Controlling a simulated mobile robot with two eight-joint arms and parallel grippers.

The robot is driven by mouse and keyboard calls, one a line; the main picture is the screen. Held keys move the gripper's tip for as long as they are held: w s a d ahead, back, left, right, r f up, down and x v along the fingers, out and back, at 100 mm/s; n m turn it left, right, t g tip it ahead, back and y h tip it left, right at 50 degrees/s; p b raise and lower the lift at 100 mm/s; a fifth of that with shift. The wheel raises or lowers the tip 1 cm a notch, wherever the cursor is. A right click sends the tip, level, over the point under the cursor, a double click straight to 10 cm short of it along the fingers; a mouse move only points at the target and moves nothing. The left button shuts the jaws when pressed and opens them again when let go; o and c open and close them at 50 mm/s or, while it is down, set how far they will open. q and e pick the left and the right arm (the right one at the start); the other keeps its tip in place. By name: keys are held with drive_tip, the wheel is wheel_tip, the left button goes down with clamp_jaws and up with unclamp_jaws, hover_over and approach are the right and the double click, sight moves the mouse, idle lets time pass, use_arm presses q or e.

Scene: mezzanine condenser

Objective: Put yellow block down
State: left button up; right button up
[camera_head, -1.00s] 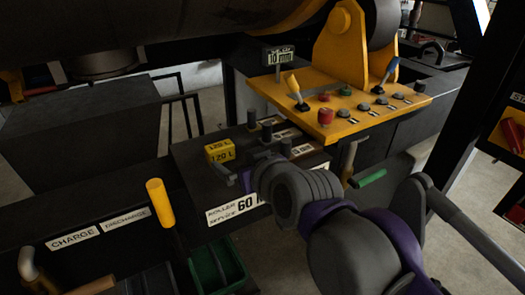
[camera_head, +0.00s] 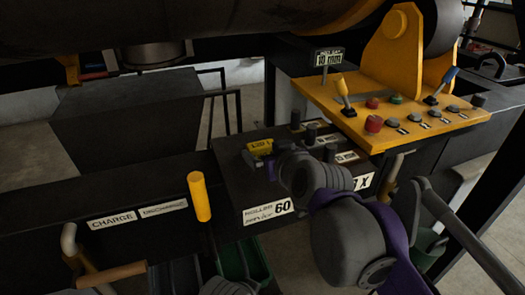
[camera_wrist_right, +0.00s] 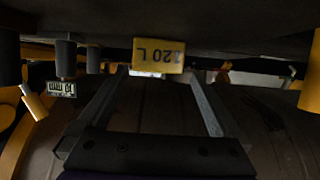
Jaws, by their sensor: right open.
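The yellow block (camera_head: 260,146), marked "120 L", sits on the black box top (camera_head: 232,160) beside several dark pegs. It also shows in the right wrist view (camera_wrist_right: 158,55), upside down, near the tips of the fingers. My right gripper (camera_head: 264,157) is open at the block, with a finger covering the lower part of its front face. In the right wrist view my open fingers (camera_wrist_right: 156,74) point at the block, one toward each side, with gaps beside it. I cannot tell whether they touch it. My left gripper is not in view.
A yellow control panel (camera_head: 350,128) with levers and buttons stands behind to the right. Dark pegs (camera_head: 310,133) stand close to the block. A yellow-handled lever (camera_head: 200,196) rises at front left. A green bin (camera_head: 240,258) is below.

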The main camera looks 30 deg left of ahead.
sight(263, 147)
drive_tip(key=x, duration=0.5)
drive_tip(key=shift+w, duration=0.2)
drive_tip(key=shift+r, duration=0.1)
drive_tip(key=shift+s+d, duration=0.1)
drive_tip(key=shift+c, duration=0.2)
drive_tip(key=c, duration=1.2)
